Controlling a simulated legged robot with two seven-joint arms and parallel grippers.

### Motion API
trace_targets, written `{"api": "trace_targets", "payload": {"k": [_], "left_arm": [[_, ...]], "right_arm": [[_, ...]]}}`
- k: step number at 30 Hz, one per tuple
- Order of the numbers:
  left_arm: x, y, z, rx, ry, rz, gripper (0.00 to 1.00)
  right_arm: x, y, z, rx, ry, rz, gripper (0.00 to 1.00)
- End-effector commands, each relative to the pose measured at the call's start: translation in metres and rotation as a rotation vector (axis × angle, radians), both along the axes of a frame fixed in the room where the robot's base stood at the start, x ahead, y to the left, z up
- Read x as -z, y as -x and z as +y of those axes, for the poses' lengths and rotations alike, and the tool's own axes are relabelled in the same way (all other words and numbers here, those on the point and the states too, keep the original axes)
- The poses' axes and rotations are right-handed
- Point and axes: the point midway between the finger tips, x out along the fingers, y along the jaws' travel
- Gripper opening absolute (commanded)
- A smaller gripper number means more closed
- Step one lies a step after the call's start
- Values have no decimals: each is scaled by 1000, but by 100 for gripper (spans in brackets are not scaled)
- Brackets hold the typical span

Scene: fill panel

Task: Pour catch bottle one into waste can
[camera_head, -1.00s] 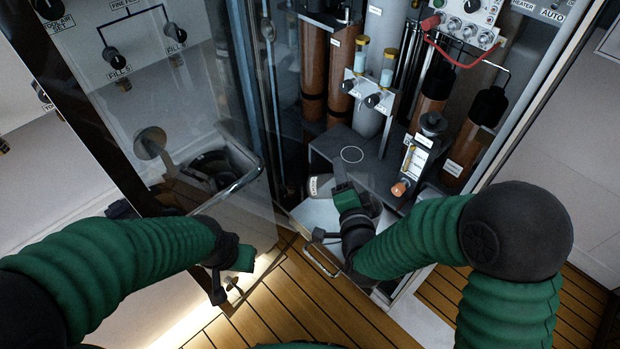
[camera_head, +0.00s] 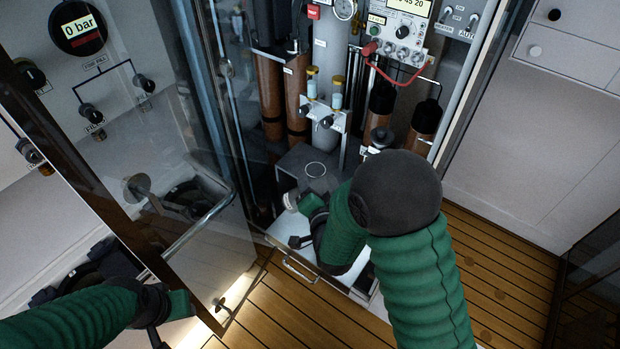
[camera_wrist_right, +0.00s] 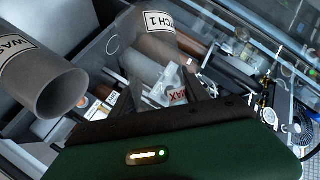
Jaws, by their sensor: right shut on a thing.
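Catch bottle one (camera_wrist_right: 155,45), a grey cylinder whose label partly reads "CH 1", is at the top middle of the right wrist view. My right gripper (camera_head: 308,207) is shut on it, low in the cabinet; a pale end (camera_head: 291,200) shows beside the gripper in the head view. The waste can (camera_wrist_right: 50,85), a grey cylinder labelled "WAS", is at the left of the wrist view with its round mouth in sight. The bottle and can look apart there. My right arm hides much of this area in the head view. My left gripper (camera_head: 175,310) is low left, away from both; its jaws are unclear.
A glass door (camera_head: 215,250) with a long handle stands open at left. A dark grey shelf block (camera_head: 335,165) with a white ring mark is just behind the right gripper. Brown cylinders (camera_head: 298,95) and small vials (camera_head: 337,93) stand behind. The wooden floor in front is clear.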

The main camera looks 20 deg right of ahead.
Motion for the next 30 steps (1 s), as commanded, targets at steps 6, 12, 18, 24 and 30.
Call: {"api": "trace_targets", "payload": {"k": [6, 12, 18, 24, 30], "left_arm": [[-40, 0, 0, 0, 0, 0, 36], [-69, 0, 0, 0, 0, 0, 36], [-97, 0, 0, 0, 0, 0, 36], [-119, 0, 0, 0, 0, 0, 36], [-124, 0, 0, 0, 0, 0, 36]], "right_arm": [[-22, 1, -2, -2, 123, 49, 12], [-33, 4, -8, -2, 265, 106, 12], [-41, 8, -20, -3, 466, 187, 12], [-46, 12, -30, -2, 638, 255, 12], [-45, 14, -34, -2, 712, 285, 12]]}}
